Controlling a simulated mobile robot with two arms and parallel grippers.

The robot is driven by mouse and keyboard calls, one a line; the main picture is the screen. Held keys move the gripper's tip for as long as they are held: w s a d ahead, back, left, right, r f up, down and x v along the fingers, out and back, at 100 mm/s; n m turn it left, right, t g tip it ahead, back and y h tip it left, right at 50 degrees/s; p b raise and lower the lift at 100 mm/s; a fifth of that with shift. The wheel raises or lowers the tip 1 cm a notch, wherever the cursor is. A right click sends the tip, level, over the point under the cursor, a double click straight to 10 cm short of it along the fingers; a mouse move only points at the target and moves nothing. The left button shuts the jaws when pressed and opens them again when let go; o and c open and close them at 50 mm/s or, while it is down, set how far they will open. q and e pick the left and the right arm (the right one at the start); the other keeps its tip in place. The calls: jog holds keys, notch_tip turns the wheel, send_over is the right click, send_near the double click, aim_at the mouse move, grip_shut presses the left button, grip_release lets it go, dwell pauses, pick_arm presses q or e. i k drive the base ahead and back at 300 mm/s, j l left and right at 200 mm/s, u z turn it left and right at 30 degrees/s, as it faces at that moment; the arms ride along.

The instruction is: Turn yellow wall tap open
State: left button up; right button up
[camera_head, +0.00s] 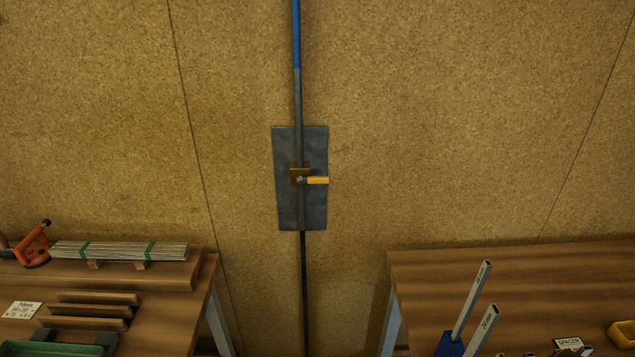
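The wall tap has a brass body (299,174) on a vertical pipe (298,100) in front of a dark grey plate (315,205) on the wall. Its yellow lever (317,181) points to the right, level and across the pipe. The pipe is blue at the top and dark grey lower down. Neither of my grippers shows in the head view, and nothing touches the tap.
A wooden bench (190,280) at left bears a bundle of metal strips (120,251), an orange tool (34,246) and a green tray (75,349). A second bench (560,270) at right bears upright metal bars (480,325) and a yellow bin (622,333). A gap lies between the benches.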

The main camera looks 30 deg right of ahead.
aim_at(311, 180)
jog(key=i+l, duration=1.55)
jog(key=i, duration=0.15)
